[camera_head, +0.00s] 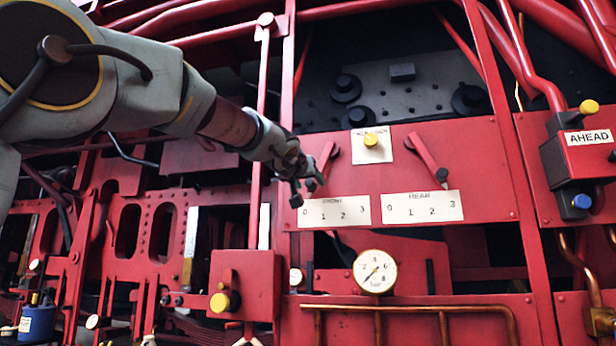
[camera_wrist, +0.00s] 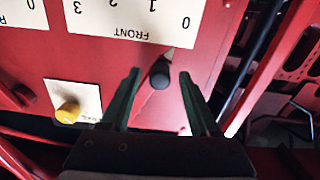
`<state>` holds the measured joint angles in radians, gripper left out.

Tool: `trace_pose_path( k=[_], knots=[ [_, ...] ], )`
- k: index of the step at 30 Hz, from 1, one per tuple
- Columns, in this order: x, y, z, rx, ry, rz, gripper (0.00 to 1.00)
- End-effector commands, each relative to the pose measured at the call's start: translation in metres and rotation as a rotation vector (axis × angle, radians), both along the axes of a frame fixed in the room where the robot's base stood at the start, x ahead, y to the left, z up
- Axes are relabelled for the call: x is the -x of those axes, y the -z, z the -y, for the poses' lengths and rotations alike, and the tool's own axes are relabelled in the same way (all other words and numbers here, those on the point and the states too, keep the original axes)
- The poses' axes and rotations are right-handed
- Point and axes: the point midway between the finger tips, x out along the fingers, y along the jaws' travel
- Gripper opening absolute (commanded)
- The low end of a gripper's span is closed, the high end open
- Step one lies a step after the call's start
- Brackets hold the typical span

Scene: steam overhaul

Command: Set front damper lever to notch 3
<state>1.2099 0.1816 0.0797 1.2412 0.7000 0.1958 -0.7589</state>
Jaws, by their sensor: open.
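The front damper lever (camera_head: 328,158) is a red bar on the red panel, slanting down to the left. Its dark knob (camera_wrist: 160,73) shows in the wrist view, which is upside down. The lever's pale pointer tip (camera_wrist: 169,53) lies near the 0 and 1 end of the FRONT scale (camera_head: 334,211); the exact notch is hard to tell. The scale also shows in the wrist view (camera_wrist: 130,22). My gripper (camera_head: 304,190) is open at the lever's lower end. In the wrist view its dark fingertips (camera_wrist: 159,75) stand on either side of the knob, without visible contact.
The rear lever (camera_head: 427,157) slants down to the right above the REAR scale (camera_head: 423,206), its tip near 3. A yellow knob (camera_head: 371,140) on a cream plate sits between the levers. A pressure gauge (camera_head: 375,271) is below. A red upright rod (camera_head: 260,130) stands left of my gripper.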

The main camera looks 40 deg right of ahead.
Motion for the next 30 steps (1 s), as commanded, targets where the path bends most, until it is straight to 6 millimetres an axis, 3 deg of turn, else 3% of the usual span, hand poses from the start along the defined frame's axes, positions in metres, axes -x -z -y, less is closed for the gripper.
trace_pose_path(
  k=[8, 24, 30],
  knots=[
    [-0.001, 0.0005, 0.0013, 0.0, 0.0, 0.0, 0.62],
    [-0.0008, 0.0003, 0.0011, 0.0, 0.0, 0.0, 0.02],
    [-0.0008, 0.0003, 0.0011, 0.0, 0.0, 0.0, 0.0]
  ],
)
